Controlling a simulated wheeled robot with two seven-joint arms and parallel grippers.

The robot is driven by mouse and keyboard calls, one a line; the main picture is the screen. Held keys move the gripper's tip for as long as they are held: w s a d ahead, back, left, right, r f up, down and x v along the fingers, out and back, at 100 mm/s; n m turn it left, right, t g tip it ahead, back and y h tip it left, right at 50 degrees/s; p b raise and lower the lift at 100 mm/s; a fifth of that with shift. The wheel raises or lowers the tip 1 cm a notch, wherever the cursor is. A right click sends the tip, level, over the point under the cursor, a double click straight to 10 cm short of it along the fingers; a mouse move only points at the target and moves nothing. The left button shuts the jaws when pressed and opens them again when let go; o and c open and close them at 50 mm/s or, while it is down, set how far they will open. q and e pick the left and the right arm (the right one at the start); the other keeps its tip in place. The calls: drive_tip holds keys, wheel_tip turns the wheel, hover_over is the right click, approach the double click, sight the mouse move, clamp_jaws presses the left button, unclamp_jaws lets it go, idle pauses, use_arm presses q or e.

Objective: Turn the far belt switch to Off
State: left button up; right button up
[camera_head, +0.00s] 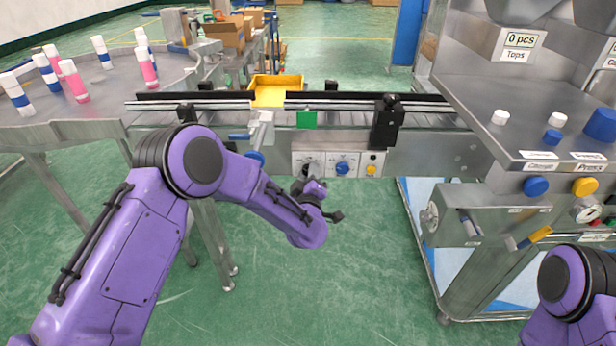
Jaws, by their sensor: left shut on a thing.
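A control panel (325,160) sits on the front of the conveyor, with a blue knob (342,168) and a yellow button (371,170). At its left end is a dark belt switch (307,161), partly hidden by my left gripper (308,176). That gripper reaches up from below and is shut on this switch. The switch's exact setting is too small to read. My right arm shows at the lower right; its gripper is out of view.
The conveyor belt (225,118) runs behind the panel with a yellow bin (275,88) beyond. A round table (110,95) with several bottles stands left. A steel crimping machine (490,210) stands right. Green floor below is open.

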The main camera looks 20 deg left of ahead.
idle(0.3)
use_arm(q)
drive_tip(key=o, duration=1)
drive_tip(key=shift+o, duration=0.2)
drive_tip(key=shift+s, duration=0.1)
drive_tip(key=b+v, duration=0.1)
drive_tip(key=v, duration=0.9)
drive_tip(key=shift+s, duration=0.2)
